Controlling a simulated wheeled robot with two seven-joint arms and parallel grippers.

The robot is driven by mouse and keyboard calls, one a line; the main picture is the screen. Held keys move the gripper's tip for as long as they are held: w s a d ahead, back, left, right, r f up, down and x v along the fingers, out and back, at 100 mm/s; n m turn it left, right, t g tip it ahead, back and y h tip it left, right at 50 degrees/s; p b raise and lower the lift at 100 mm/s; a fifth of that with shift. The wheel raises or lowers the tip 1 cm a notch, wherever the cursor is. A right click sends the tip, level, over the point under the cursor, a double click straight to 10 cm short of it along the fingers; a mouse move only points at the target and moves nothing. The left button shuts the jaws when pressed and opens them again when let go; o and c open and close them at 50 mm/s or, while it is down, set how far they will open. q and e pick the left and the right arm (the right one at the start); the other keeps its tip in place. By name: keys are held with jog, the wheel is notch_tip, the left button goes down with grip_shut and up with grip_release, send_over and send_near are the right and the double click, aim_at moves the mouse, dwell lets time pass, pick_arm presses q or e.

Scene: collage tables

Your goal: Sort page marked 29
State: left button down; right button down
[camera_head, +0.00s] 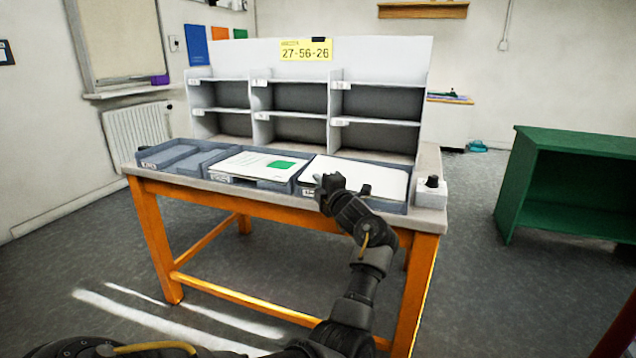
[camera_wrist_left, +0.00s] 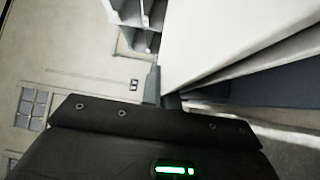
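A white page (camera_head: 352,177) lies in the right-hand tray of the table. Another white page with a green patch (camera_head: 256,166) lies in the tray to its left. I cannot read the number 29 on either page. My left gripper (camera_head: 328,184) is at the near left part of the right-hand page. In the left wrist view its fingertips (camera_wrist_left: 162,92) are close together at the corner of a large white sheet (camera_wrist_left: 235,35). I cannot tell whether they grip it. My right gripper is not in view.
A grey sorting rack (camera_head: 333,100) with several labelled compartments stands behind the trays. A yellow sign (camera_head: 306,50) on it reads 27-56-26. A small box with a black knob (camera_head: 431,190) sits at the table's right end. A green shelf (camera_head: 565,180) stands apart at right.

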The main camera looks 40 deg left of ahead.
pick_arm(q)
jog(key=c, duration=1.6)
grip_release()
jog(key=shift+s+f, duration=0.1)
jog(key=shift+f, duration=0.05)
jog(key=shift+a, duration=0.1)
